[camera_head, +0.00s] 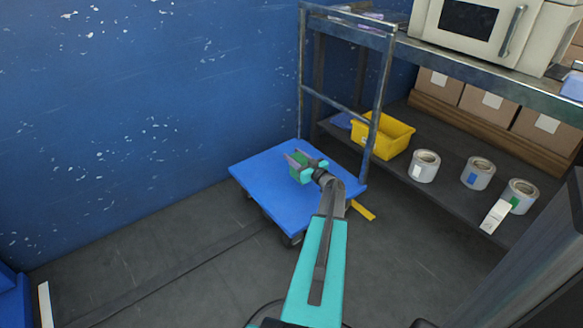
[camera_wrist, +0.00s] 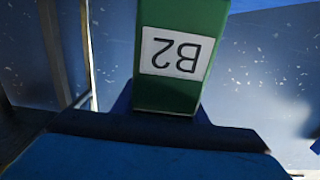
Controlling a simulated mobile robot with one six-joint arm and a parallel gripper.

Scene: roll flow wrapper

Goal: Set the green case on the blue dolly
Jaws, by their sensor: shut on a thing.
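The green case (camera_head: 300,174) is at my gripper (camera_head: 305,163), over the blue dolly (camera_head: 268,200) in the head view. My gripper is shut on the case and covers part of it. In the wrist view the green case (camera_wrist: 178,60) fills the upper middle, with a white label reading B2 upside down. I cannot tell whether the case touches the deck. The rest of the visible deck is bare.
A metal rack (camera_head: 372,95) stands right of the dolly, its post close to the deck. Its lower shelf holds a yellow bin (camera_head: 388,147), tape rolls (camera_head: 424,166) and cardboard boxes (camera_head: 485,100). A blue wall (camera_head: 130,110) stands behind. The floor (camera_head: 160,255) at left is mostly clear.

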